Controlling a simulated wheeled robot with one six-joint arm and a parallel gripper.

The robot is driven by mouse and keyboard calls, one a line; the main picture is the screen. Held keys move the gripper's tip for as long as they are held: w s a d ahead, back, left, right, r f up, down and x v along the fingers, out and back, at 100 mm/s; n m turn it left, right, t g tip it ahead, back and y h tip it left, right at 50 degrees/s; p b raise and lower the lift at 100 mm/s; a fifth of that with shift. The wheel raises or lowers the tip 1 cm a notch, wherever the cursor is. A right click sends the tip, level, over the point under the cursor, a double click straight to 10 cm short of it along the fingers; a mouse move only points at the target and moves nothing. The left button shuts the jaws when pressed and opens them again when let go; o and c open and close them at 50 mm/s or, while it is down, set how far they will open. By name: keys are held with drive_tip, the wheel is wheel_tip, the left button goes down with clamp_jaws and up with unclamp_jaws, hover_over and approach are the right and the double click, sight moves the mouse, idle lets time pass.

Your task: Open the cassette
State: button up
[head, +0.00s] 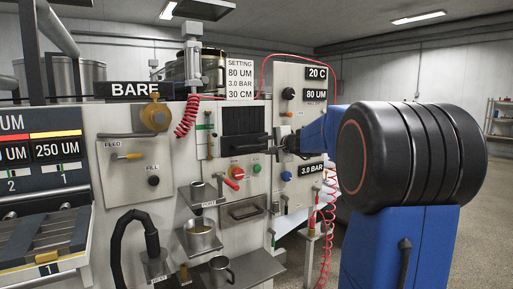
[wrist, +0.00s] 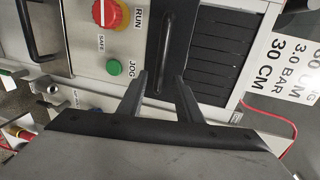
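The cassette appears to be the dark front with a slatted panel (head: 242,121) on the white machine, at the middle of the head view. A black bar handle (wrist: 167,45) runs across its smooth dark part in the wrist view, where the slatted panel (wrist: 211,45) is to its right. My gripper (wrist: 162,76) is open, with its two fingers apart, one on each side of the handle's near end. Gaps show between bar and fingers. In the head view my gripper (head: 275,141) is at the right side of the dark front; its fingers are hard to make out.
A red knob (wrist: 110,13) and green button (wrist: 113,67) sit beside the dark front. Below are a drawer handle (head: 243,210) and a metal cup (head: 200,236) on a bracket. A red coiled hose (head: 326,205) hangs at the right. Open floor (head: 488,200) lies far right.

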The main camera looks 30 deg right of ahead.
sight(258, 145)
drive_tip(key=x, duration=0.6)
drive_tip(key=shift+w+f, duration=0.1)
drive_tip(key=shift+w, duration=0.2)
clamp_jaws()
